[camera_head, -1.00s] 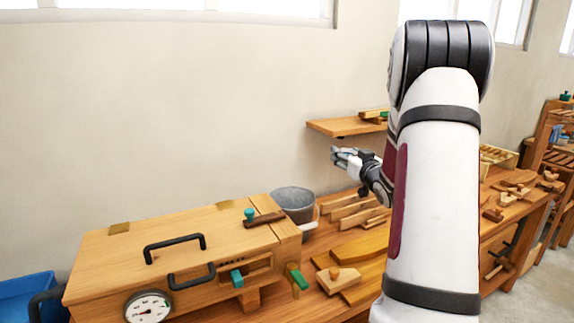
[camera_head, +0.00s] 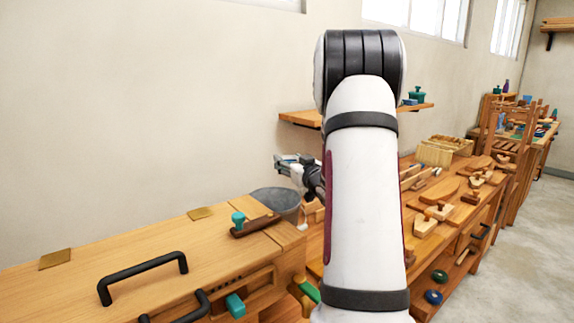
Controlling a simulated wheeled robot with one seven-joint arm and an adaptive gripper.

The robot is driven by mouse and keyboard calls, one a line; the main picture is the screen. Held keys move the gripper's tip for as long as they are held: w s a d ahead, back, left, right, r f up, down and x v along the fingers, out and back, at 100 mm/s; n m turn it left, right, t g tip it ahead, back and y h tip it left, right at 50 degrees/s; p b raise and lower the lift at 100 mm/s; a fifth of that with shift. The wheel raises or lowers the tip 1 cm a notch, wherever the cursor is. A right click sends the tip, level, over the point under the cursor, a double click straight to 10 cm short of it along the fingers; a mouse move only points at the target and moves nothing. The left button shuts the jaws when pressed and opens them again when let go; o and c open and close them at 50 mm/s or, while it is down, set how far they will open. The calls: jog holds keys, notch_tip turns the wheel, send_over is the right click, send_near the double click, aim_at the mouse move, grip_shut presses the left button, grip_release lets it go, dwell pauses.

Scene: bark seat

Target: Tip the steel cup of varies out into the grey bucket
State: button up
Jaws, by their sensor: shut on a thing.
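The wooden box (camera_head: 160,262) with black handles fills the front left. A wall shelf (camera_head: 302,118) is just above and behind my gripper. Wooden tools crowd the bench (camera_head: 425,205) to the right. Open floor (camera_head: 530,240) lies at far right.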

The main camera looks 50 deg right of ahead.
jog(key=shift+f+n+b, duration=0.4)
jog(key=shift+n+b, duration=0.7)
jog(key=shift+b, duration=0.2)
jog(key=shift+f+n+b, duration=0.4)
jog(key=shift+n+b, duration=0.7)
jog(key=shift+b, duration=0.2)
jog(key=n+b, duration=0.1)
jog(key=b, duration=0.1)
jog(key=f+n+b, duration=0.1)
jog(key=n+b, duration=0.1)
jog(key=a+n+b, duration=0.1)
jog(key=n+b, duration=0.1)
jog(key=shift+w+f, duration=0.15)
jog(key=shift+w, duration=0.15)
jog(key=a+n+b, duration=0.1)
jog(key=n+b, duration=0.2)
jog(key=b, duration=0.1)
jog(key=w+a+n+b, duration=0.1)
jog(key=n+b, duration=0.3)
jog(key=b, duration=0.1)
jog(key=a+f+n+b, duration=0.1)
jog(key=n+b, duration=0.3)
jog(key=b, duration=0.1)
jog(key=shift+w, duration=0.15)
jog(key=shift+n+b, duration=0.3)
jog(key=shift+n, duration=0.1)
jog(key=shift+w+r, duration=0.1)
dwell(0.6)
